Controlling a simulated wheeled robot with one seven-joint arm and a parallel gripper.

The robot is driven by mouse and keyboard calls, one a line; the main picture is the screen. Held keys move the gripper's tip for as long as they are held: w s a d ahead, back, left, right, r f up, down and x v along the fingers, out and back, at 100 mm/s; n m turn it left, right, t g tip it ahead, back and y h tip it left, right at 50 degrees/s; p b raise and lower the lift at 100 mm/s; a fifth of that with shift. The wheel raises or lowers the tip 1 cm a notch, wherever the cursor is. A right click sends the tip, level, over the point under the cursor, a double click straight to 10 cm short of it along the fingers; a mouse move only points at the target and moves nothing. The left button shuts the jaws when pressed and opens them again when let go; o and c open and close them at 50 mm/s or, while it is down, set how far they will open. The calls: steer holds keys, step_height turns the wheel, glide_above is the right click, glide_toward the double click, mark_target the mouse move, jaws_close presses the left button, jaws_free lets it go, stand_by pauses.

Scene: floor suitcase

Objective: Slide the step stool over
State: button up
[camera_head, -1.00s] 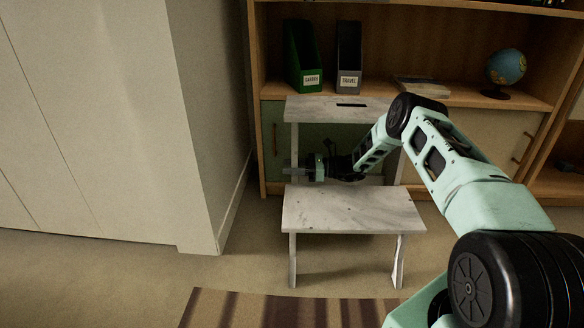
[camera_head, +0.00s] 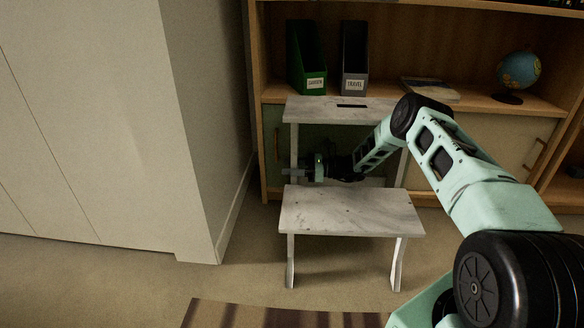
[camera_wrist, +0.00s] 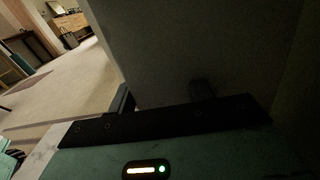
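The step stool (camera_head: 352,213) is whitish and worn, with a lower step in front and a higher top step (camera_head: 325,108) with a dark slot. It stands upright on the floor in front of the shelf. My gripper (camera_head: 292,172) is between the two steps, at the stool's left upright, its tip showing just left of it. In the wrist view, two dark fingers (camera_wrist: 163,97) stand apart in front of a dark grey surface, which I cannot identify for sure. Whether they touch the stool is hidden.
A wooden shelf unit (camera_head: 440,103) with green and grey file holders and a globe (camera_head: 518,68) stands behind the stool. A tall pale cabinet (camera_head: 100,130) is at the left. A striped rug (camera_head: 270,315) lies in front. Bare carpet (camera_head: 250,240) shows between cabinet and stool.

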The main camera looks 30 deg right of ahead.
steer(key=shift+o, duration=1.3)
steer(key=p+v, duration=0.3)
steer(key=v, duration=0.4)
steer(key=shift+d+p, duration=0.2)
steer(key=shift+p, duration=0.1)
steer(key=shift+s, duration=0.15)
steer(key=shift+s, duration=0.1)
